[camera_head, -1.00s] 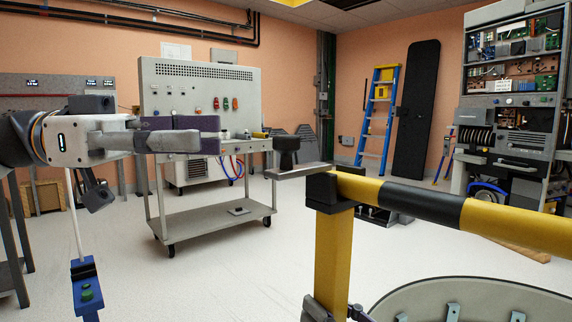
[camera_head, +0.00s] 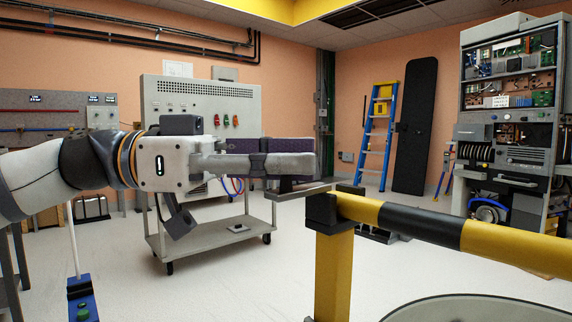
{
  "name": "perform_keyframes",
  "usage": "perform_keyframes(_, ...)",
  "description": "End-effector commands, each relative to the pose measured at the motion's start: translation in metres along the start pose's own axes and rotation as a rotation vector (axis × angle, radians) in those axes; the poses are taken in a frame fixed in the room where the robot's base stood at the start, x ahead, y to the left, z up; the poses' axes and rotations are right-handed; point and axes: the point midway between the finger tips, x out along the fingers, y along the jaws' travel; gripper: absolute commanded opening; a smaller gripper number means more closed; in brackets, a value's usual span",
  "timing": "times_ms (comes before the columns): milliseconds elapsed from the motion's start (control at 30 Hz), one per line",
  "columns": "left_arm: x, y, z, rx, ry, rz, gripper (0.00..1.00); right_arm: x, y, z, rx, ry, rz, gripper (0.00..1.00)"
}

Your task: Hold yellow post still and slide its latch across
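The yellow post (camera_head: 333,270) stands upright right of centre, with a black cap (camera_head: 330,208) at its top. The latch is a flat grey bar (camera_head: 290,193) running left from the cap. Its black knob is mostly hidden behind my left gripper's fingers; only a dark bit of its base shows. My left gripper (camera_head: 290,155) reaches in from the left at knob height, one finger nearer and one farther behind. The fingers look apart; contact with the knob cannot be seen. My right gripper is not clearly in view; the lower post is cut off.
A yellow and black rail (camera_head: 440,226) runs right from the cap. A round grey surface (camera_head: 480,308) lies below it. A grey cart (camera_head: 210,238) stands behind my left arm. A blue stand with a green button (camera_head: 83,300) is at lower left.

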Motion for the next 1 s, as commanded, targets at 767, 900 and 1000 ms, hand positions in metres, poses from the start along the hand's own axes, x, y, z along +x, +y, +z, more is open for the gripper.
perform_keyframes(767, 0.042, -0.043, 0.000, 0.000, 0.001, -0.003, 0.00, 0.000, -0.002, 0.001, 0.000, -0.002, -0.006, 0.00)
perform_keyframes(900, 0.042, -0.043, 0.000, 0.000, 0.001, -0.004, 0.34, 0.000, -0.003, 0.001, 0.001, -0.002, -0.008, 0.00)
perform_keyframes(1000, 0.042, -0.043, 0.000, 0.000, 0.001, -0.003, 0.41, 0.000, -0.003, 0.001, 0.002, -0.002, -0.006, 0.00)
